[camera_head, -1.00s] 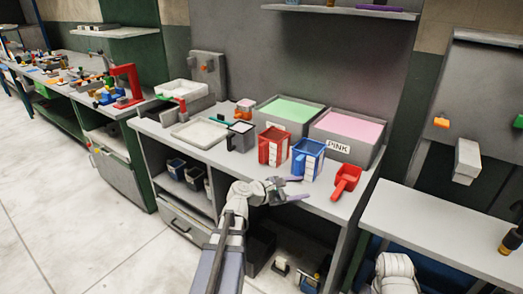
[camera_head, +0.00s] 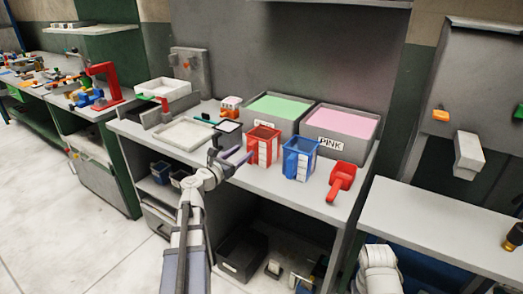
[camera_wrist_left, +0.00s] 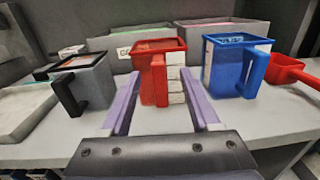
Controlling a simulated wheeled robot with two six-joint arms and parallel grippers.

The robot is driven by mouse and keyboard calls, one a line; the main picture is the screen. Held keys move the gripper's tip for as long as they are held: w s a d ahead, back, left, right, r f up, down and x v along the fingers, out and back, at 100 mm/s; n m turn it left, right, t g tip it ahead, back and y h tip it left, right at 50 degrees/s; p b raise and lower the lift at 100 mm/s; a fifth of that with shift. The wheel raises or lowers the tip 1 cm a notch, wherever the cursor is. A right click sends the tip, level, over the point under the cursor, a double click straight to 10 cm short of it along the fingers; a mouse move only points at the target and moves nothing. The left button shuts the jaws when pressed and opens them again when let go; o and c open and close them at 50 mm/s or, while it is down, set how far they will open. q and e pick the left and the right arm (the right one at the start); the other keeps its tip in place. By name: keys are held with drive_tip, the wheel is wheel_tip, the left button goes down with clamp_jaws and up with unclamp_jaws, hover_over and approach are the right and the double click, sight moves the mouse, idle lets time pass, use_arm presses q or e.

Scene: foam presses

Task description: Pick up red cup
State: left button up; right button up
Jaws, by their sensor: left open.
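The red cup (camera_head: 262,146) stands upright on the grey workbench (camera_head: 232,176), between a grey cup and a blue cup. It has a red handle and a white marked strip. In the left wrist view the red cup (camera_wrist_left: 150,85) is straight ahead, its handle facing me. My left gripper (camera_head: 235,158) is open and empty in front of the bench, to the left of the cup in the head view. In the wrist view its two purple fingers (camera_wrist_left: 158,98) point at the cup, one to each side in the picture. Contact cannot be seen. My right gripper is not visible.
The grey cup (camera_wrist_left: 83,82) with a black handle and the blue cup (camera_wrist_left: 235,65) flank the red one closely. A red scoop (camera_head: 341,180) lies to the right. Green-filled (camera_head: 273,108) and pink-filled (camera_head: 340,131) bins stand behind. A white tray (camera_head: 186,132) is at left.

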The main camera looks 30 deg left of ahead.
sight(249, 148)
use_arm(q)
drive_tip(key=w, duration=0.4)
drive_tip(key=shift+w+d+f+b, duration=0.1)
drive_tip(key=shift+w+f+b, duration=0.05)
drive_tip(key=shift+f+b, duration=0.2)
drive_tip(key=shift+w+d, duration=0.1)
drive_tip(key=shift+w, duration=0.35)
clamp_jaws()
